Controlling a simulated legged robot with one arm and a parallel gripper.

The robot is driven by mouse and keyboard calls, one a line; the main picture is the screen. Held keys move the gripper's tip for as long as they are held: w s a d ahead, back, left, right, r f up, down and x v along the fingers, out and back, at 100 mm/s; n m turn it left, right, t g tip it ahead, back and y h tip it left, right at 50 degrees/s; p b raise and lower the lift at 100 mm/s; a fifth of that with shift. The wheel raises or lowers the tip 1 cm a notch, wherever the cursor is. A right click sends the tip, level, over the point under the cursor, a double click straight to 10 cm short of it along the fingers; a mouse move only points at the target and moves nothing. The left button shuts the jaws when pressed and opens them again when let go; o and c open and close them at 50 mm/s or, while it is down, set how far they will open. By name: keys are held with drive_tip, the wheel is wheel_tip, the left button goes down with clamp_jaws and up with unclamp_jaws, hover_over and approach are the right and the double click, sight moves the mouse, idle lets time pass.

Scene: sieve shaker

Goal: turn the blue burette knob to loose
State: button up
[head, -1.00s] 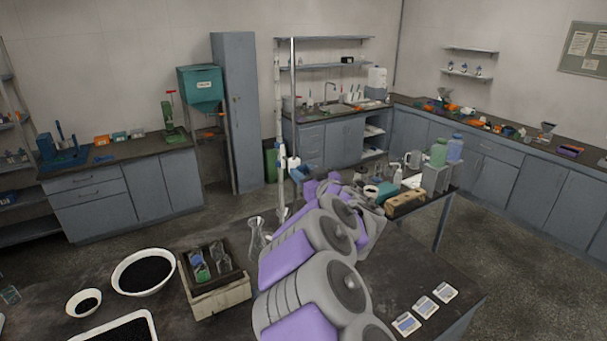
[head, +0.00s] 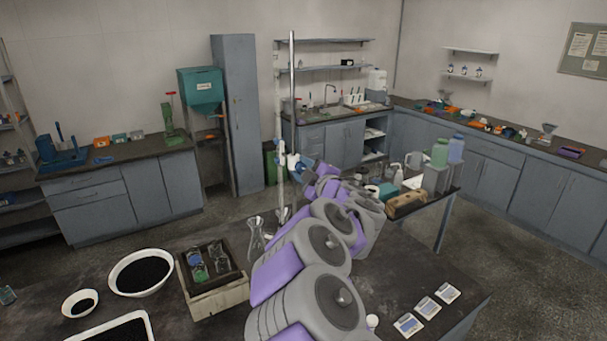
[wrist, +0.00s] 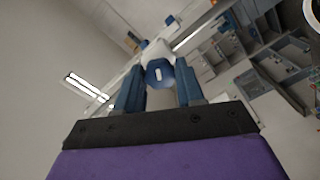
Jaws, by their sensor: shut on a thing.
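The blue burette knob (wrist: 157,73) shows in the wrist view between the two blue fingertips of my gripper (wrist: 160,88). A pale slot shows on the knob's face. My gripper is shut on the knob, with a finger on each side. In the head view my gripper (head: 304,165) is at the burette stand, beside the white clamp (head: 282,160). The upright metal rod (head: 291,80) rises above it. The knob's exact turn is too small to read in the head view, and my arm hides part of the stand's lower end.
A wooden box with glassware (head: 222,302) and white bowls (head: 140,291) are further left. A side table with bottles (head: 440,153) stands behind.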

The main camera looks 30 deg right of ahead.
drive_tip(key=n+b, duration=0.1)
drive_tip(key=n, duration=0.1)
drive_tip(key=n+b, duration=0.1)
drive_tip(key=n, duration=0.1)
drive_tip(key=n+b, duration=0.1)
drive_tip(key=n, duration=0.1)
drive_tip(key=shift+f, duration=0.3)
drive_tip(key=shift+n, duration=0.4)
drive_tip(key=o, duration=0.6)
drive_tip(key=shift+f, duration=0.1)
drive_tip(key=o, duration=0.4)
drive_tip(key=shift+a, duration=0.25)
drive_tip(key=shift+r, duration=0.2)
drive_tip(key=shift+s, duration=0.1)
drive_tip(key=shift+s+d, duration=0.15)
drive_tip(key=shift+s, duration=0.35)
drive_tip(key=s+a, duration=0.1)
drive_tip(key=s, duration=1.5)
drive_tip(key=shift+a+p, duration=0.15)
drive_tip(key=shift+p, duration=0.25)
